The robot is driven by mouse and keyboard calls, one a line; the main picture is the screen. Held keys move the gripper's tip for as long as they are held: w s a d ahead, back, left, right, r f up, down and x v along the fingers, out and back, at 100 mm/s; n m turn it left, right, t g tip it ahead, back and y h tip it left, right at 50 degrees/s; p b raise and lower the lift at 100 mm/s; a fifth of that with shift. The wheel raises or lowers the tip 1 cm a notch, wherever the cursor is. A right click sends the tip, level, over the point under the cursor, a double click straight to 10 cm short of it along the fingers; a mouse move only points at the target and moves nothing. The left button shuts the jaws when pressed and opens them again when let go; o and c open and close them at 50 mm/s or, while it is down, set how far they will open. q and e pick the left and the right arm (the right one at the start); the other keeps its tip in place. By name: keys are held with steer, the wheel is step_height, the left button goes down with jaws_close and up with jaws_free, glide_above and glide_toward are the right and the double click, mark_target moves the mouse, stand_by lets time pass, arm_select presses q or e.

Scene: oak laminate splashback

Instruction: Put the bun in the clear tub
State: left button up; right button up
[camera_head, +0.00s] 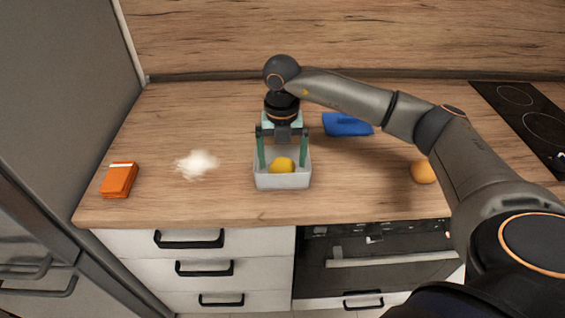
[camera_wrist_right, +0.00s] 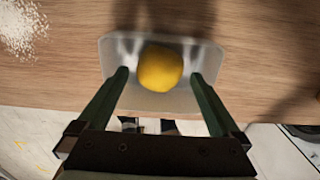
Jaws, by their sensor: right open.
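The clear tub (camera_head: 283,182) stands on the counter near its front edge, and it also shows in the wrist view (camera_wrist_right: 112,62). A rounded yellow thing (camera_head: 281,165), which I take for the bun, lies inside the tub; it shows plainly in the wrist view (camera_wrist_right: 160,68). My right gripper (camera_head: 282,163) points down over the tub, its green fingers spread to either side of the yellow thing. In the wrist view the fingers (camera_wrist_right: 160,80) are apart, with a gap on each side of it. My left gripper is out of view.
An orange box (camera_head: 119,180) and a patch of white powder (camera_head: 197,163) are on the left. A blue object (camera_head: 347,124) lies behind the tub to the right. A round orange thing (camera_head: 424,171) sits by my right arm. A black hob (camera_head: 525,115) is at far right.

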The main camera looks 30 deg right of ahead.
mark_target(281, 161)
step_height(281, 161, up, 10)
steer(key=shift+b, duration=0.35)
steer(key=shift+a, duration=0.1)
stand_by(1.0)
